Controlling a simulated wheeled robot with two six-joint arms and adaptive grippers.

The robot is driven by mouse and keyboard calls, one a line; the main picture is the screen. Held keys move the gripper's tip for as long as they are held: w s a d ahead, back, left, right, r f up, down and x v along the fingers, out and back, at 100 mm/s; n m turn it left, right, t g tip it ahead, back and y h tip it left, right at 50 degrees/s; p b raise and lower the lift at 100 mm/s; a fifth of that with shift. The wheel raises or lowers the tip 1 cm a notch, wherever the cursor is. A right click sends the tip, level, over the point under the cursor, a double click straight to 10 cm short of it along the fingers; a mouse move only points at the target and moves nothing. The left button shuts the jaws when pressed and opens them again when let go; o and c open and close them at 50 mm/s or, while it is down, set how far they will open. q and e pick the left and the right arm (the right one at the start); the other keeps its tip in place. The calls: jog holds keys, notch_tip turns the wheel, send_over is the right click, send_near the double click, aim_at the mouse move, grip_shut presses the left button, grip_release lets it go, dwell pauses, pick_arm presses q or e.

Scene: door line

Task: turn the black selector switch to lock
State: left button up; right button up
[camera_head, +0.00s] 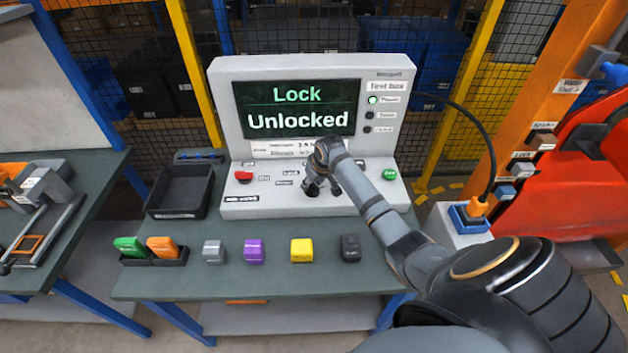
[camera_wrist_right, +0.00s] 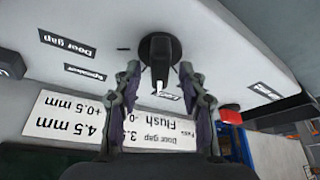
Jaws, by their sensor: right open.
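The black selector switch (camera_wrist_right: 158,47) sits on the white sloped panel of the test console (camera_head: 236,205). In the right wrist view it shows a round black base and a handle with a white mark, beside a small label whose text I cannot read. My right gripper (camera_wrist_right: 160,88) is open, with one finger on each side of the switch handle; whether they touch it I cannot tell. In the head view my right gripper (camera_head: 322,188) is over the panel's middle and largely hides the switch. The screen (camera_head: 297,108) reads "Lock" and "Unlocked". My left gripper is not in view.
A red button (camera_head: 243,176) and a green button (camera_head: 389,174) flank the switch on the panel. A black tray (camera_head: 180,190) stands left of the console. Several coloured blocks, including a purple one (camera_head: 254,251) and a yellow one (camera_head: 301,250), line the table's front.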

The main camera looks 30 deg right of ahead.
jog(key=v, duration=1.1)
jog(key=shift+s+r, duration=0.2)
jog(key=shift+r, duration=0.1)
